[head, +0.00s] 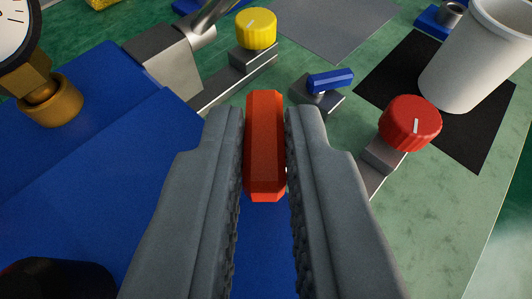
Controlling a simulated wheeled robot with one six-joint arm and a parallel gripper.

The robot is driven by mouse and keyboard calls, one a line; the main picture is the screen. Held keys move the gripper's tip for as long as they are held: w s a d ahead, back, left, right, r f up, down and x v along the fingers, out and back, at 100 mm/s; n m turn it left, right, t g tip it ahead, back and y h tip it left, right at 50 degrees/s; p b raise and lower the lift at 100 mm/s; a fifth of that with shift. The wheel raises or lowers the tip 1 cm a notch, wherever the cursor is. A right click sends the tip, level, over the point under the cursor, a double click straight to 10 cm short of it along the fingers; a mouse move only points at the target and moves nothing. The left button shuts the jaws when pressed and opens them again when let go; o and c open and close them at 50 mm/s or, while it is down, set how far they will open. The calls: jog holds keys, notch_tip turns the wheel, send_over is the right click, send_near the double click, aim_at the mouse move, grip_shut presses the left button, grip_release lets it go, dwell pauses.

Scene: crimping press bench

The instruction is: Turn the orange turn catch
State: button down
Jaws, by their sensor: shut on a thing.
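The orange turn catch (265,150) is an elongated, faceted orange-red bar in the middle of the head view. Its long side runs roughly away from me. My gripper (265,125) has one grey finger on each side of the catch and is shut on it. The catch's base is hidden below it and by the fingers.
A yellow knob (256,29), a small blue catch (330,81) and a red knob (410,123) stand close beyond and to the right. A white cup (478,55) stands on a black mat (399,82). A gauge with a brass fitting (51,101) is at left.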

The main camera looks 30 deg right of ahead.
jog(key=shift+w+a+m+g+h, duration=0.1)
jog(key=shift+a+m+g+h, duration=0.1)
jog(key=shift+m+g+h, duration=0.35)
jog(key=c, duration=1.4)
grip_release()
jog(key=shift+c, duration=0.2)
jog(key=v, duration=1.7)
jog(key=shift+a, duration=0.2)
jog(key=shift+f, duration=0.15)
